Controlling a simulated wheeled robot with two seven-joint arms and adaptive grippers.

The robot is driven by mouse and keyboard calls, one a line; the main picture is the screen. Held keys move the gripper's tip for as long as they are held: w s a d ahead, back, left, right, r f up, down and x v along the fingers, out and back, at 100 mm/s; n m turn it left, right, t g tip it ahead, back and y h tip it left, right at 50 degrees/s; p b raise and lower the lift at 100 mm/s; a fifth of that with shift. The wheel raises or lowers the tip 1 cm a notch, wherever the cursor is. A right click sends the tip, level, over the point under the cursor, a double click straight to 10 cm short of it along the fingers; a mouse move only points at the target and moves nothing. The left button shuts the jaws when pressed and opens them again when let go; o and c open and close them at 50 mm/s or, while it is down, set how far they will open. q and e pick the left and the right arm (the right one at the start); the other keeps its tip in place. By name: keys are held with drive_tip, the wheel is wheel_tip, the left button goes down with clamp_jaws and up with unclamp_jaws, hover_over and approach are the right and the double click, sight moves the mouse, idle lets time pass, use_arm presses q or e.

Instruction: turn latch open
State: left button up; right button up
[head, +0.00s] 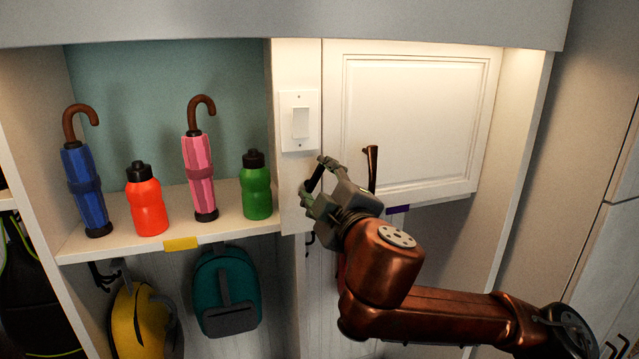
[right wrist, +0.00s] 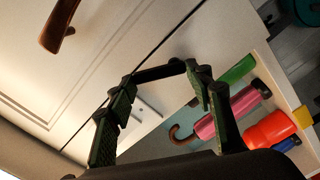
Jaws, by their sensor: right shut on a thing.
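The latch (head: 315,179) is a small dark bar at the left edge of the white cabinet door (head: 420,120). In the right wrist view the latch (right wrist: 160,73) lies across the seam between the door and the panel beside it. My right gripper (head: 316,175) is shut on the latch, with one finger at each end of it. In the right wrist view the green fingers of the gripper (right wrist: 160,78) frame the bar. The door looks closed. Its brown handle (head: 371,168) stands upright just right of my gripper. My left gripper is not in view.
A light switch (head: 300,123) is on the panel just above my right gripper. The shelf (head: 115,238) at left holds a blue umbrella (head: 82,180), a red bottle (head: 148,205), a pink umbrella (head: 201,175) and a green bottle (head: 256,190). Bags hang below.

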drive_tip(key=n, duration=0.3)
drive_tip(key=a+n, duration=0.1)
drive_tip(key=n, duration=0.1)
drive_tip(key=shift+s+n, duration=0.15)
drive_tip(key=shift+n, duration=0.25)
idle(0.4)
drive_tip(key=o, duration=1.2)
drive_tip(key=shift+a, duration=0.1)
drive_tip(key=shift+c, duration=0.2)
drive_tip(key=shift+s, duration=0.1)
drive_tip(key=v, duration=1.2)
